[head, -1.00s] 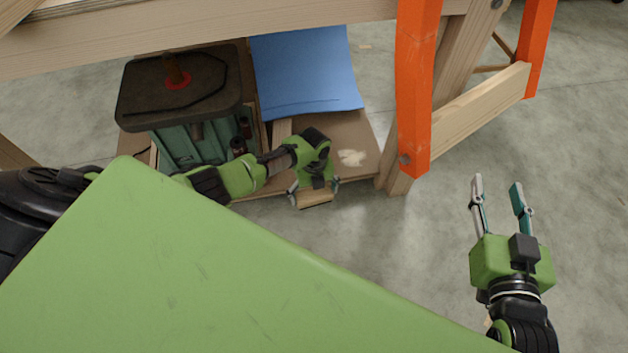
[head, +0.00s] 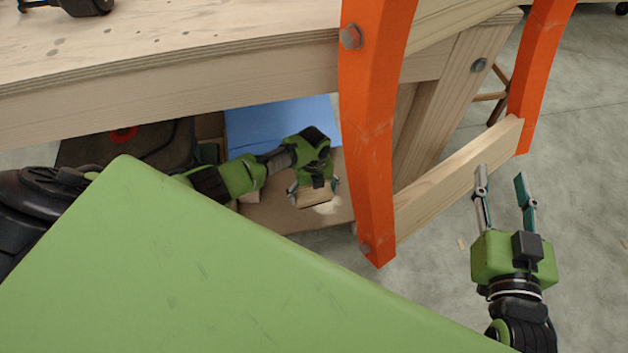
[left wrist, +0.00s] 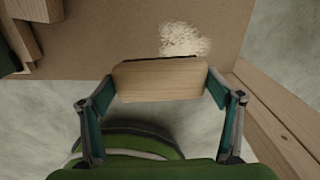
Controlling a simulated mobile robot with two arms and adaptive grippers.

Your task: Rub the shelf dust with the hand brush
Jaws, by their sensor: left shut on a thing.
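My left gripper (head: 314,192) is shut on the hand brush (head: 314,199), whose pale wooden back also shows in the left wrist view (left wrist: 160,80). The brush is gripped by its two ends, with a thin dark edge along its far side. The shelf dust (left wrist: 184,40) is a pale, crumbly patch on the brown low shelf (left wrist: 110,38). It lies just beyond the brush in the left wrist view, and in the head view part of it (head: 328,208) shows at the brush's right. I cannot tell whether the brush touches the shelf. My right gripper (head: 500,180) is open and empty over the floor.
An orange leg (head: 370,130) of the wooden workbench (head: 200,85) stands right of my left gripper. The bench top overhangs the shelf. A blue sheet (head: 280,125) and a dark-lidded box (head: 125,145) are behind and left. Bare floor surrounds my right gripper.

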